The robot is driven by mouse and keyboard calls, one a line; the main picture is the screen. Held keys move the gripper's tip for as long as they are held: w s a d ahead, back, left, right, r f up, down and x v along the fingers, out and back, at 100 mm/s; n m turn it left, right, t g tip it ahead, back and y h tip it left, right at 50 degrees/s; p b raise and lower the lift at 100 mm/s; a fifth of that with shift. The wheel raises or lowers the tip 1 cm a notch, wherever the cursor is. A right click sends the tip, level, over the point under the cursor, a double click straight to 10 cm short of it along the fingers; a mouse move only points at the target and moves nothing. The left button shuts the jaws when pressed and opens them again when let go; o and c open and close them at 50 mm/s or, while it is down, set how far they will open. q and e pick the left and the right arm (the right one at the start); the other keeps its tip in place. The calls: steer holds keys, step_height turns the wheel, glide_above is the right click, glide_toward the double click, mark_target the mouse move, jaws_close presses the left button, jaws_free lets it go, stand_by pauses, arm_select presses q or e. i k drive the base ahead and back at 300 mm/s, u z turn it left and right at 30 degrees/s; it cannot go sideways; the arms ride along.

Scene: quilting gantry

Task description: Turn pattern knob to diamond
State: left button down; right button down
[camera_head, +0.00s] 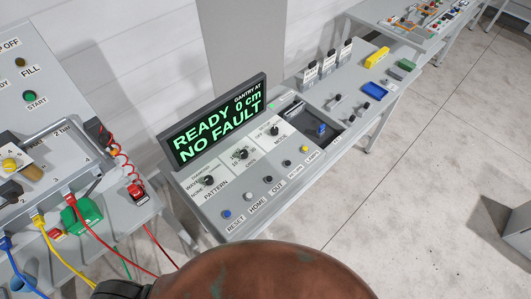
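The pattern knob (207,181) is a small black knob on a white label plate at the left end of the grey control console (237,204). Labels ring it; WAVE and NONE seem to be on its left side, and the others are too small to read. I cannot tell which label its pointer faces. The word PATTERN is printed just below it. The display (216,122) behind it reads READY, GANTRY AT 0 cm, NO FAULT in green. Neither of my grippers is in view, and nothing touches the knob.
The gain knob (241,154) and mode knob (275,131) sit to the right. Buttons, including blue RESET (226,214), line the front edge. A panel with hoses and cables stands left. A large brown rounded shape (270,272) blocks the bottom middle. The right floor is mostly clear.

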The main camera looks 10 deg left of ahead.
mark_target(208, 179)
steer(key=u, duration=2.2)
steer(key=k, duration=0.45)
steer(key=z, duration=0.55)
